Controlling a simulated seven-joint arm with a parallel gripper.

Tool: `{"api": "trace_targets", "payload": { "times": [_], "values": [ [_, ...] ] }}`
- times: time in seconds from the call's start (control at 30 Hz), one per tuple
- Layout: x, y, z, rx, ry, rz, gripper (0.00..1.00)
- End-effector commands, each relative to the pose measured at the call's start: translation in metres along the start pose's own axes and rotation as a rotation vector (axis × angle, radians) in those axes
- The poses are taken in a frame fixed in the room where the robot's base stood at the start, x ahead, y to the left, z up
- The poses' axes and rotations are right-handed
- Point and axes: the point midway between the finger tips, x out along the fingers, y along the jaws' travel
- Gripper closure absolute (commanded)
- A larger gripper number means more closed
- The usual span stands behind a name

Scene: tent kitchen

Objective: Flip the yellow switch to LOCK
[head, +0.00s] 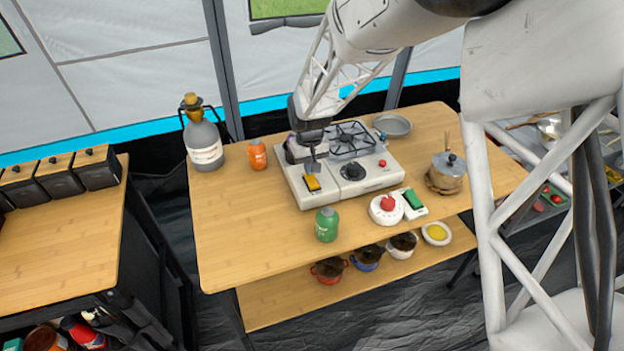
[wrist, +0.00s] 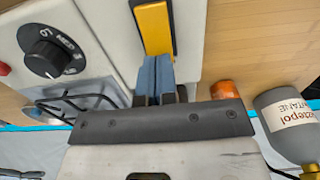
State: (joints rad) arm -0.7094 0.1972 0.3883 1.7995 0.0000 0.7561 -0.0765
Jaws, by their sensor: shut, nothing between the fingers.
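The yellow switch (head: 312,183) sits on the front left part of the white camping stove (head: 345,189). In the wrist view the yellow switch (wrist: 155,28) is a long yellow bar in a dark frame. My gripper (head: 312,166) is shut and empty, with its fingertips at the rear end of the switch. In the wrist view the blue-grey fingers (wrist: 154,72) are together and their tips are close to the bar's near end. I cannot tell whether they touch it. No LOCK lettering is readable, so the switch's position is unclear.
A black knob (head: 352,171) and a burner grate (head: 350,140) are on the stove to the right. An orange canister (head: 257,155) and a grey bottle (head: 203,141) stand left. A green canister (head: 327,225), a white timer (head: 386,208) and a pot (head: 446,173) are nearby.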

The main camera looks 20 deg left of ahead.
Motion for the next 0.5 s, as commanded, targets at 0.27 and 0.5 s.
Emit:
{"api": "trace_targets", "payload": {
  "times": [0.27,0.5],
  "values": [
    [0.0031,0.0,0.0,0.0,0.0,0.0,1.0],
    [0.0057,0.0,0.0001,0.0,0.0,0.0,1.0]
  ]
}}
